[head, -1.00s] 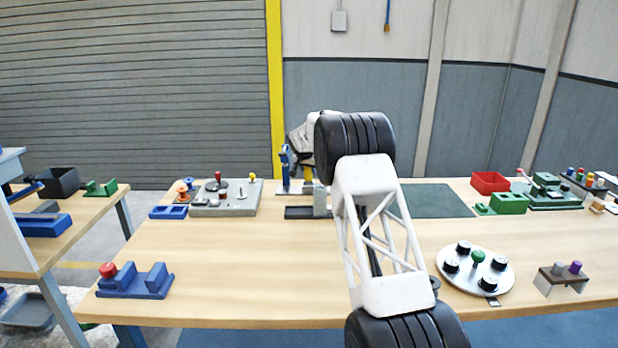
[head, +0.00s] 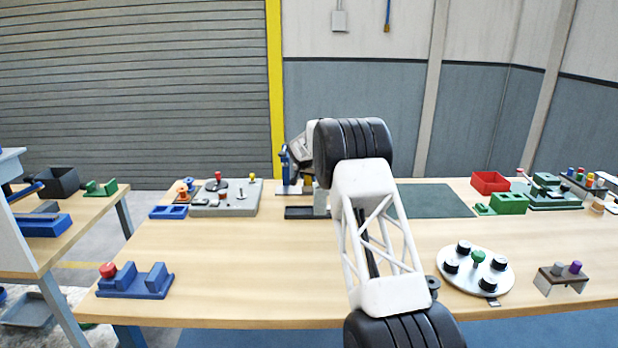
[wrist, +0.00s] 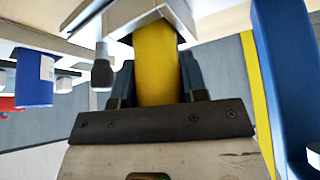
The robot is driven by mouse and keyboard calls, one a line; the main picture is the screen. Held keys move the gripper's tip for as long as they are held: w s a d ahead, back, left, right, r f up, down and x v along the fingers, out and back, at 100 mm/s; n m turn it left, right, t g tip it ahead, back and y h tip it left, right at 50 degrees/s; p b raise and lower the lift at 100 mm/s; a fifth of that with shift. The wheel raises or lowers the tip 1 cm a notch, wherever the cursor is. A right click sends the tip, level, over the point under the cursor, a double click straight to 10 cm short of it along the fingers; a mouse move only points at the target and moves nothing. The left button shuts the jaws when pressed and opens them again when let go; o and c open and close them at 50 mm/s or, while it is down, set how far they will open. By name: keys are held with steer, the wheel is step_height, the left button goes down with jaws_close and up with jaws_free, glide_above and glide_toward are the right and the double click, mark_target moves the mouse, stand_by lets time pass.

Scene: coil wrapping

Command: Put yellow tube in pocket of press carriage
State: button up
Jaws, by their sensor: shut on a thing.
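The yellow tube (wrist: 155,68) stands between the two dark fingers of my gripper (wrist: 157,84) in the wrist view, and the gripper is shut on it. Its far end meets a pale metal V-shaped block (wrist: 122,24), which looks like the press carriage; I cannot tell whether the tube is in the pocket. In the head view, a small part of the yellow tube (head: 308,182) shows beside the blue press (head: 286,168). A grey block (head: 320,202) stands below it, by a dark base (head: 298,213). My arm hides most of the gripper in the head view.
A blue upright (wrist: 285,75) stands close on the right in the wrist view. A blue cylinder (wrist: 35,78) is at the left. A grey control panel (head: 228,205) lies left of the press, and a green mat (head: 435,201) to the right. The front table centre is clear.

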steer(key=shift+f, duration=0.15)
steer(key=o, duration=0.9)
steer(key=shift+o, duration=0.2)
steer(key=shift+r, duration=0.2)
steer(key=v, duration=1.2)
stand_by(0.4)
